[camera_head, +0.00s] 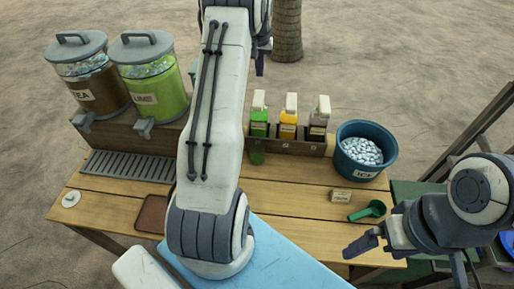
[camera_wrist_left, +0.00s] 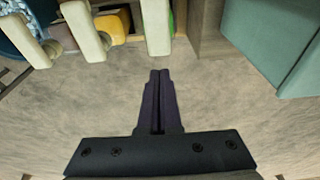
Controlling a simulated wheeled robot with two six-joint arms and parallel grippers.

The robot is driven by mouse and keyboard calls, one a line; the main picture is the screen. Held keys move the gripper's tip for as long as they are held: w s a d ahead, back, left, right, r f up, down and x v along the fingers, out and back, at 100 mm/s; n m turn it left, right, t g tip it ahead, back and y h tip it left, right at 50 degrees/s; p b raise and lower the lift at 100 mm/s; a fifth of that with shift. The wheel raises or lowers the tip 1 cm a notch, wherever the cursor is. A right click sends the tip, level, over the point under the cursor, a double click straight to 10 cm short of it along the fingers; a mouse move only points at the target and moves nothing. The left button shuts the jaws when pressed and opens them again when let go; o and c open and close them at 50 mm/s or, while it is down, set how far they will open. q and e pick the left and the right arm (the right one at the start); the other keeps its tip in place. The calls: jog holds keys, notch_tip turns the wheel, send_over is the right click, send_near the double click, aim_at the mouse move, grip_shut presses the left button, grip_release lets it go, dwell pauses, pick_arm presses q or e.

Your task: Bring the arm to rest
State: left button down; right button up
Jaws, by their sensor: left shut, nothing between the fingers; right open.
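My left arm (camera_head: 215,110) reaches from the bottom middle across the table to the far side. Its gripper (camera_head: 260,65) shows only in part at the top, past the table's back edge. In the left wrist view the left gripper (camera_wrist_left: 160,75) has its two dark fingers together with nothing between them. Sandy ground lies behind the fingertips. My right gripper (camera_head: 368,243) is at the lower right, near the table's right front corner. It is open and appears empty; its fingers are partly seen from the side.
The wooden table (camera_head: 300,190) holds a green scoop (camera_head: 368,211), a small card (camera_head: 341,196), an ice bucket (camera_head: 366,150) and a rack of several bottles (camera_head: 289,118). Two drink dispensers (camera_head: 152,80) stand at the back left. A teal object (camera_wrist_left: 285,55) is right of the fingers.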

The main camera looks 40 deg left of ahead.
pick_arm(q)
jog(key=shift+r, duration=0.25)
dwell(0.3)
jog(key=s+d+r+m+h+b, duration=0.1)
jog(key=s+d+m, duration=0.15)
jog(key=d, duration=0.85)
jog(key=s+d+r+m+b, duration=0.1)
jog(key=s+d+r+m, duration=0.15)
jog(key=d, duration=0.85)
jog(key=s+d+r+m+h+b, duration=0.15)
jog(key=s+d, duration=0.25)
jog(key=d, duration=0.7)
jog(key=s+d+f+m, duration=0.1)
jog(key=s+d+m, duration=0.1)
jog(key=s, duration=0.7)
jog(key=s+d+f+m+g+b, duration=0.1)
jog(key=s+d, duration=0.3)
jog(key=s, duration=0.5)
jog(key=s+d+f+m+b, duration=0.1)
jog(key=s+d+m, duration=0.3)
jog(key=s, duration=0.5)
jog(key=shift+f+g, duration=0.4)
jog(key=shift+f, duration=0.45)
